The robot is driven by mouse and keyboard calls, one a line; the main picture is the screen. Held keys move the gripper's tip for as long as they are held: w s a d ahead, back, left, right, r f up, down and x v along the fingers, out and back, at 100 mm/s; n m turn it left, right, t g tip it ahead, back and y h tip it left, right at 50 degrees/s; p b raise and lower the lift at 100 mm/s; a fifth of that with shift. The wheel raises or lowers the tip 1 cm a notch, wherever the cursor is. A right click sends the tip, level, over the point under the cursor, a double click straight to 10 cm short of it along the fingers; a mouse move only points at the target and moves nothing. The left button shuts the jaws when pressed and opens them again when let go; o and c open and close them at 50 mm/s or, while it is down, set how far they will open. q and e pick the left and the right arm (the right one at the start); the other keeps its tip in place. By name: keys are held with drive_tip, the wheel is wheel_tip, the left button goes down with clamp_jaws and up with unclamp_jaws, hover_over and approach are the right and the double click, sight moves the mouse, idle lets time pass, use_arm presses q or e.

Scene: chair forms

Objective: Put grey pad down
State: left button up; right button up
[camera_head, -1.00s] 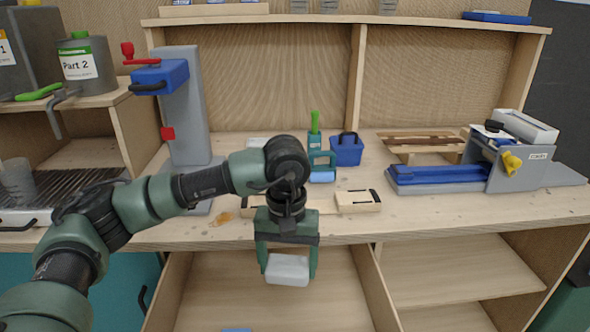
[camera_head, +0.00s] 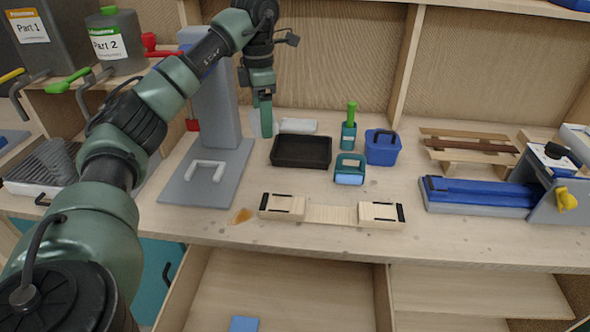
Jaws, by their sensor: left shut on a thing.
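My left gripper (camera_head: 263,128) is shut on the grey pad (camera_head: 255,118) and points down at the back of the bench, just right of the grey column. Only a pale sliver of the pad shows beside the near green finger; the rest is hidden. I cannot tell whether the pad touches the bench top. A white flat item (camera_head: 298,126) lies just right of the gripper. My right gripper is out of view.
A black tray (camera_head: 301,164) sits in front of the white item. A grey press base (camera_head: 180,190) stands left. A blue basket (camera_head: 382,157), green bottle (camera_head: 348,136) and blue-green tool (camera_head: 350,176) are right. Wooden blocks (camera_head: 282,206) lie in front, above an open drawer (camera_head: 285,285).

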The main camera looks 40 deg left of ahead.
use_arm(q)
wheel_tip(320, 180, down, 6)
drive_tip(key=b, duration=0.2)
hover_over(268, 184)
wheel_tip(268, 184, down, 7)
drive_tip(key=shift+r+p, duration=0.1)
drive_tip(key=shift+p, duration=0.3)
wheel_tip(268, 184, down, 5)
drive_tip(key=shift+f, duration=0.1)
drive_tip(key=shift+f, duration=0.15)
drive_tip(key=o, duration=1)
drive_tip(key=shift+o, duration=0.2)
wheel_tip(268, 184, up, 12)
drive_tip(key=shift+r, duration=0.2)
